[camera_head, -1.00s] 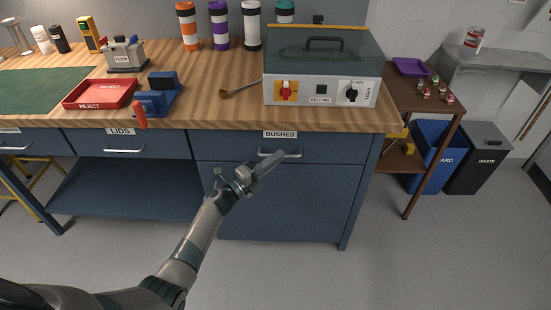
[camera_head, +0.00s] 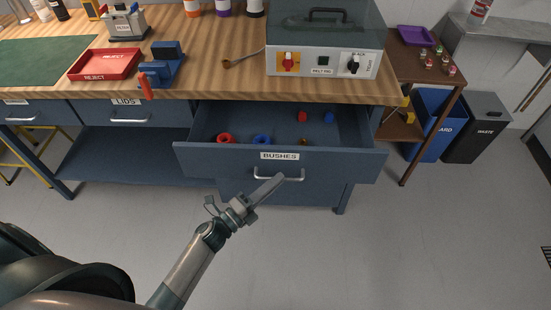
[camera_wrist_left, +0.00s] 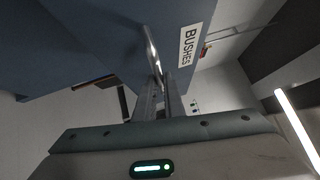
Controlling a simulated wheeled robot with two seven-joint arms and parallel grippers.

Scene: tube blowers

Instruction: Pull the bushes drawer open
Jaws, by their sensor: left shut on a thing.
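The bushes drawer (camera_head: 330,163) stands open under the bench and juts out toward me in the head view. Its front carries a white BUSHES label and a metal bar handle (camera_head: 293,178). Inside lie a red ring (camera_head: 225,139), a blue ring (camera_head: 262,140) and small red and blue pieces near the back. In the left wrist view the fingers (camera_wrist_left: 158,95) close around the handle (camera_wrist_left: 153,50) beside the label. My right gripper is not in view.
The bench top holds a heater box (camera_head: 322,62), a red reject tray (camera_head: 104,64) and a blue vise (camera_head: 163,66). The lids drawer (camera_head: 128,112) is closed at left. A brown side table (camera_head: 420,70) and bins (camera_head: 478,128) stand at right. The floor in front is clear.

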